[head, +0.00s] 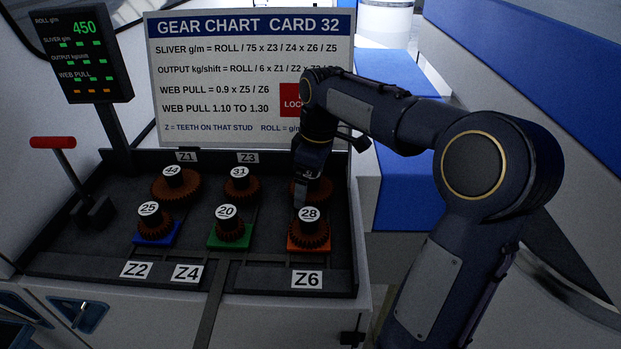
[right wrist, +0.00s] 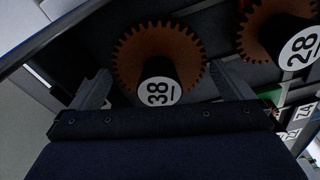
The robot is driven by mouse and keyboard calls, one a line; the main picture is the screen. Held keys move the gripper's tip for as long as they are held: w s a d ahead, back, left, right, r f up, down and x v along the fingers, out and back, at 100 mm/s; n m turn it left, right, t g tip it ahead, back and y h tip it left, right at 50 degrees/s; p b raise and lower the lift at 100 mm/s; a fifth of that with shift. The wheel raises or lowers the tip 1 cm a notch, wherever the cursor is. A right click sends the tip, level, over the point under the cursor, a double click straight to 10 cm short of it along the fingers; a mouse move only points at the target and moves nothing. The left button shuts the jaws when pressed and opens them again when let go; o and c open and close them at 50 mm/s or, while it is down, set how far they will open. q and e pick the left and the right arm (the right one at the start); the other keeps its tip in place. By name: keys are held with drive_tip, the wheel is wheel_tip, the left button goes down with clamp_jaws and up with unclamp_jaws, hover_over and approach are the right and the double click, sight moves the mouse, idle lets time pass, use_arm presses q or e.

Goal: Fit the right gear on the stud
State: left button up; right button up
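A brown gear with a black hub marked 38 (right wrist: 178,50) sits at the back right of the dark gear tray (head: 60,262); in the head view my arm partly hides it. My right gripper (right wrist: 166,80) is over this gear, its fingers apart on either side of the hub with gaps visible. In the head view the right gripper (head: 309,187) points down there. Gear 44 (head: 162,194) is by label Z1 and gear 31 (head: 246,194) by Z3. In front are gear 25 (head: 154,231), gear 20 (head: 231,235) and gear 28 (head: 309,239). No bare stud shows. My left gripper is out of view.
Gears 25, 20 and 28 are over blue (head: 140,238), green (head: 215,241) and orange (head: 294,247) plates. The gear chart (head: 215,80) with a red lock sign (head: 291,97) stands behind. A display (head: 82,55) reads 450. A red-handled lever (head: 54,142) is left.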

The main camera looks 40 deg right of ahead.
drive_tip(key=r, duration=0.7)
drive_tip(key=shift+s+d+r, duration=0.25)
drive_tip(key=shift+s+r, duration=0.15)
drive_tip(key=shift+f, duration=0.1)
